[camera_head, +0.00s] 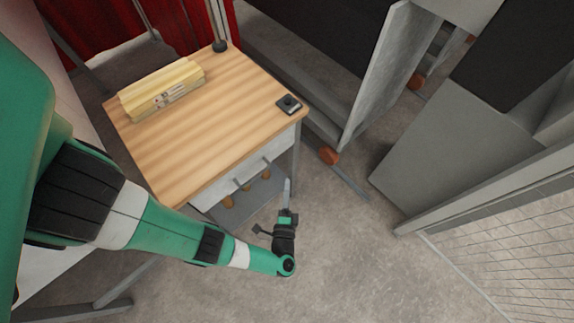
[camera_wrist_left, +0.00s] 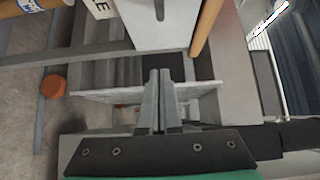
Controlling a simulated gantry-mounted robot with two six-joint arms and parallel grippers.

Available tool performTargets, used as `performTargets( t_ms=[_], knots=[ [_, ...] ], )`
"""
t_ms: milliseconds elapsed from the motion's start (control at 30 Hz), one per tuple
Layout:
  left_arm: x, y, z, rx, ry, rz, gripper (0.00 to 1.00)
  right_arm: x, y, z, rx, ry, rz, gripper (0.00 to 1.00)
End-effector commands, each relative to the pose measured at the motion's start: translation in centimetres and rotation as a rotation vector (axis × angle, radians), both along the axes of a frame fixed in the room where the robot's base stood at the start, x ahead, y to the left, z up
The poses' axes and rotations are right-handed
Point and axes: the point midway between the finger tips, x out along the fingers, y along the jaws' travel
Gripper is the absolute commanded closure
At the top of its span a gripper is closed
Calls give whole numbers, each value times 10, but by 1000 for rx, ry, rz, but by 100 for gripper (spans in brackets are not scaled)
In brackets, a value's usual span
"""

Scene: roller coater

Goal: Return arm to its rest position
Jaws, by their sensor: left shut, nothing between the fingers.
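My left arm (camera_head: 180,232), green with black and white bands, reaches in from the left, low in front of the wooden table. My left gripper (camera_head: 287,184) is beyond the table's front right corner, above the grey floor. Its fingers point away from me and are shut, with nothing between them. In the left wrist view the two grey fingers (camera_wrist_left: 159,76) stand side by side in the middle. My right gripper is not in view.
The wooden table (camera_head: 200,120) bears a yellow block-like stack (camera_head: 160,90), a small black device (camera_head: 289,104) and a dark round-based object (camera_head: 220,46). A drawer and lower shelf are under it. Grey machine panels (camera_head: 440,150) and mesh (camera_head: 500,240) stand at right. Open floor (camera_head: 350,270) lies at front.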

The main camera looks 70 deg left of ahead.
Motion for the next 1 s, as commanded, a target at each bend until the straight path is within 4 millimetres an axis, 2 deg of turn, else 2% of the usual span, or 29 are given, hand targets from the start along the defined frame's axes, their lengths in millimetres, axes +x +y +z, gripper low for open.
performTargets(
  t_ms=[133,533,567,633,667,767,867,900,967,1000],
  knots=[
    [-3,-8,0,1,0,-1,100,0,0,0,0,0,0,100],
    [-4,-6,0,0,0,8,100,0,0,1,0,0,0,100],
    [-3,-4,2,-3,-4,20,100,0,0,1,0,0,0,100],
    [14,0,15,-28,-54,68,100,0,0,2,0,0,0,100],
    [26,0,24,-47,-93,89,100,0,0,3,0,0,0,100],
    [69,1,74,-92,-284,124,100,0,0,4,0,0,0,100],
    [122,3,144,-112,-514,64,100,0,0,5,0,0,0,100],
    [141,4,174,-116,-618,24,100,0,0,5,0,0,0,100],
    [164,6,223,-113,-776,-46,100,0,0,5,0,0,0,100],
    [176,6,257,-108,-882,-99,100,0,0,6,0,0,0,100]
  ],
)
